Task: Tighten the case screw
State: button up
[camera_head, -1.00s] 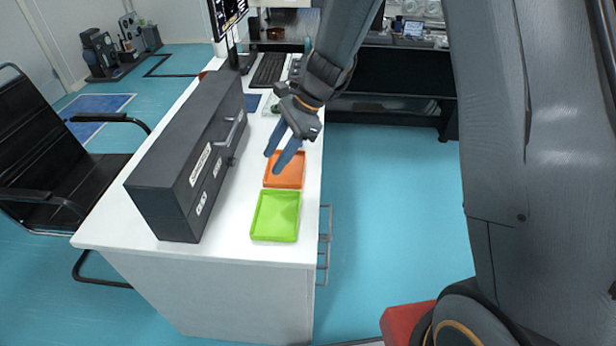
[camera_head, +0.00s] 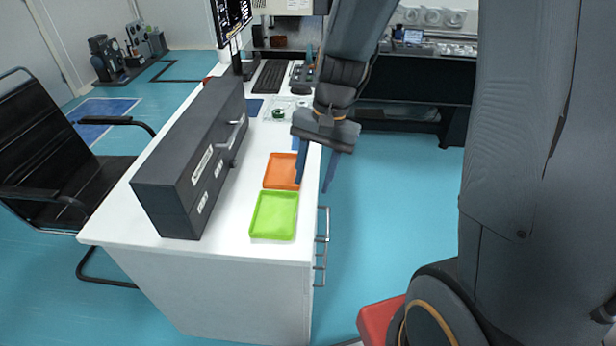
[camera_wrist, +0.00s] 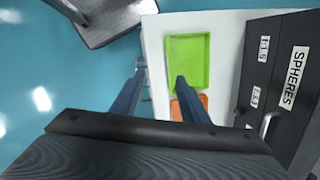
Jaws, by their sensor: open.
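The case is a long dark grey box (camera_head: 190,165) on the left of the white table, with white labels and a handle on its right side. In the wrist view the case (camera_wrist: 268,85) is at the right, with a "SPHERES" label. My gripper (camera_head: 313,186) is open and empty, pointing down near the table's right edge, beside the orange tray. In the wrist view its two fingers (camera_wrist: 153,92) are spread apart, one over the floor side and one by the trays.
A green tray (camera_head: 274,216) and an orange tray (camera_head: 281,171) lie on the white table (camera_head: 235,228) right of the case. A keyboard (camera_head: 270,76) and monitor (camera_head: 231,18) stand farther back. A black chair (camera_head: 60,150) is at left.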

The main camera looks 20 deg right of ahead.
aim_at(235, 163)
jog(key=shift+s, duration=0.1)
jog(key=w+a+f+m+y, duration=0.2)
jog(key=w+m, duration=0.1)
jog(key=w+a+f+m+y, duration=0.1)
jog(key=w+a+m+y, duration=0.1)
jog(key=w+a+m, duration=0.1)
jog(key=w+a+f+m+y+p, duration=0.1)
jog(key=w+a+f+m+y, duration=0.1)
jog(key=w+m, duration=0.1)
jog(key=shift+w+a+f+m+g+y, duration=0.15)
jog(key=shift+w+a, duration=0.05)
jog(key=shift+w, duration=0.25)
jog(key=shift+w+a+f+m+g+y, duration=0.15)
jog(key=shift+w, duration=0.3)
jog(key=w+f+m+t+y, duration=0.1)
jog(key=w+m, duration=0.1)
jog(key=w, duration=0.2)
jog(key=w+a+f+m+t+y, duration=0.1)
jog(key=w+m+y, duration=0.1)
jog(key=w+m, duration=0.1)
jog(key=w+f+m+t+y, duration=0.1)
jog(key=w+m+t, duration=0.1)
jog(key=w, duration=0.2)
jog(key=shift+w+a+f+p, duration=0.1)
jog(key=shift+w+a+p, duration=0.05)
jog(key=shift+w+p, duration=0.2)
jog(key=shift+p+x, duration=1)
jog(key=shift+x, duration=2.9)
jog(key=shift+w+r, duration=0.15)
jog(key=shift+r, duration=0.05)
